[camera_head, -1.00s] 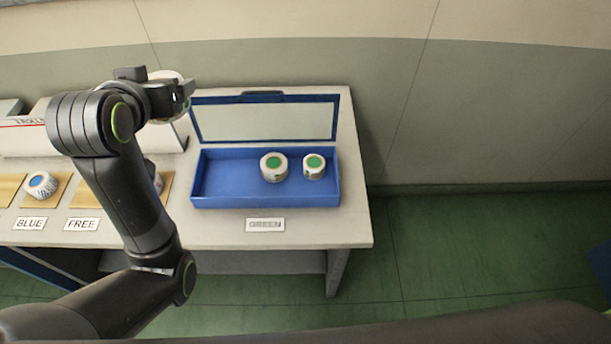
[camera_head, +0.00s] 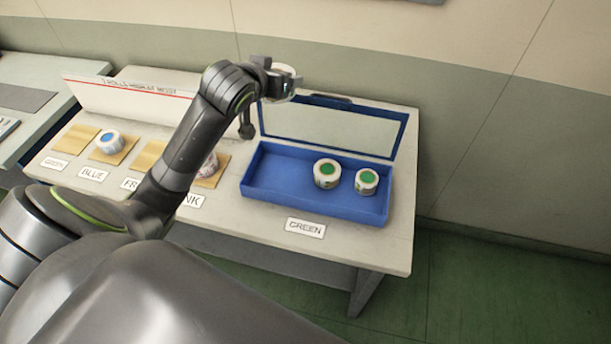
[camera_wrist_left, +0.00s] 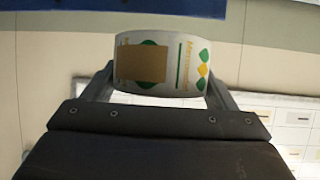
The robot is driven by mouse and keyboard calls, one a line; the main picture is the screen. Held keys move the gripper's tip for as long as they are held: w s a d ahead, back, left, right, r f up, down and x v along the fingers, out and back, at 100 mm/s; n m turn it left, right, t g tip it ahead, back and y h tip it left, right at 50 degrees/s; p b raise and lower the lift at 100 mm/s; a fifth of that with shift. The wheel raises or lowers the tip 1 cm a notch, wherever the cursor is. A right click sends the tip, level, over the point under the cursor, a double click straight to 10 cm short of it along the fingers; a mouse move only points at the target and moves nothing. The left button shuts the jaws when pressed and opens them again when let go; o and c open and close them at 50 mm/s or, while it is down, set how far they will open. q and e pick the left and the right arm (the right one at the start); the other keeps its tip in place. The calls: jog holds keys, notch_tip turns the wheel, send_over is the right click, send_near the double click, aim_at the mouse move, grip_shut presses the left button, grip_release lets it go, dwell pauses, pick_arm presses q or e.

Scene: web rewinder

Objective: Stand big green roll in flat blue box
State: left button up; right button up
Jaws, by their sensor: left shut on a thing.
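My left gripper (camera_head: 279,75) is shut on a white roll (camera_head: 288,71), held up in the air near the upper left corner of the blue box's lid. In the left wrist view the roll (camera_wrist_left: 185,62) sits between the two fingers and shows green and yellow print and a tan patch. The flat blue box (camera_head: 255,185) lies on the table with its clear-windowed lid raised at the back. Two white rolls with green centres, a larger one (camera_head: 327,173) and a smaller one (camera_head: 366,181), stand in its right half. The box's left half is empty. My right gripper is not in view.
A GREEN label (camera_head: 305,228) lies before the box. Left of it are tan pads (camera_head: 76,139) with labels, a blue-centred roll (camera_head: 109,141) and a partly hidden roll (camera_head: 209,165). A white panel (camera_head: 120,100) stands behind them. A wall rises behind the table.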

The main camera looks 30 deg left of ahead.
pick_arm(q)
notch_tip(320, 180, down, 27)
dwell(0.4)
jog(key=shift+f, duration=0.1)
jog(key=o, duration=1.1)
jog(key=v, duration=1.2)
jog(key=shift+s+b, duration=0.1)
jog(key=shift+b, duration=0.25)
